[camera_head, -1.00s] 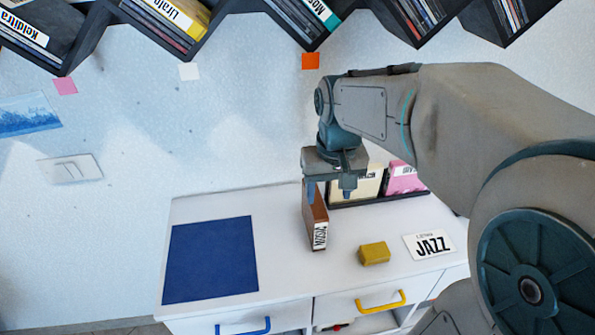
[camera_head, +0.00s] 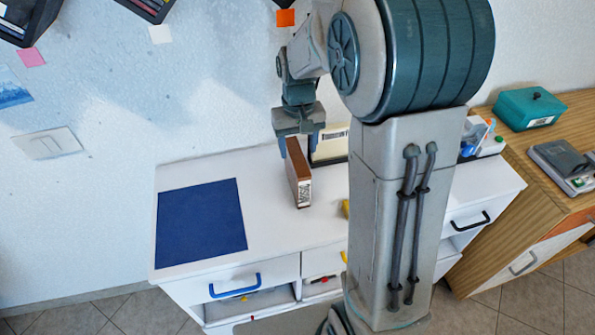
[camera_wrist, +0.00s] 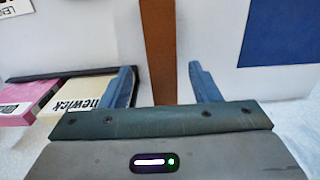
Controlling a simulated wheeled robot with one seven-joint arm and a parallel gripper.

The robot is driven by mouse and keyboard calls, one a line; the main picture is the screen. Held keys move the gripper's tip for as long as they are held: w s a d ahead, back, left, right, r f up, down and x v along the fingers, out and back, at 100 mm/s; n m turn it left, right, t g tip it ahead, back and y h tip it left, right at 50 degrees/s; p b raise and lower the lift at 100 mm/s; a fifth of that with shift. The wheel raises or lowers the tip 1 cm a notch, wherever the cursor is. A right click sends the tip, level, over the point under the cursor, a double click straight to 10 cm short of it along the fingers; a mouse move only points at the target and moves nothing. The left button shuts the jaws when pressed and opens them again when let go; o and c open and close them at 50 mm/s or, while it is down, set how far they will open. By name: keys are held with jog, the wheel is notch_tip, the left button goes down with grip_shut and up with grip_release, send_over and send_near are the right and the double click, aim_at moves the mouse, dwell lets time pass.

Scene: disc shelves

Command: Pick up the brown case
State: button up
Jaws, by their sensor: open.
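The brown case (camera_head: 299,176) stands upright on the white cabinet top, a pale label on its narrow near side. My gripper (camera_head: 299,142) is open, pointing down at the top of the case. In the wrist view, the brown case (camera_wrist: 160,45) runs as a narrow strip between the two blue fingers of my gripper (camera_wrist: 161,72). A gap shows on each side of it, wider on the right. The case's lower part is hidden behind the gripper body there.
A cream case (camera_head: 331,147) stands just behind, beside a pink one (camera_wrist: 20,103) in a dark rack. A blue mat (camera_head: 200,222) lies left. A yellow block (camera_head: 345,208) is partly hidden by my arm. A wooden desk (camera_head: 540,170) is at right.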

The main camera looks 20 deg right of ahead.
aim_at(297, 155)
notch_tip(297, 155, down, 6)
jog(key=shift+a+r+p, duration=0.15)
jog(key=shift+p, duration=0.25)
jog(key=c, duration=1.2)
jog(key=shift+r, duration=0.1)
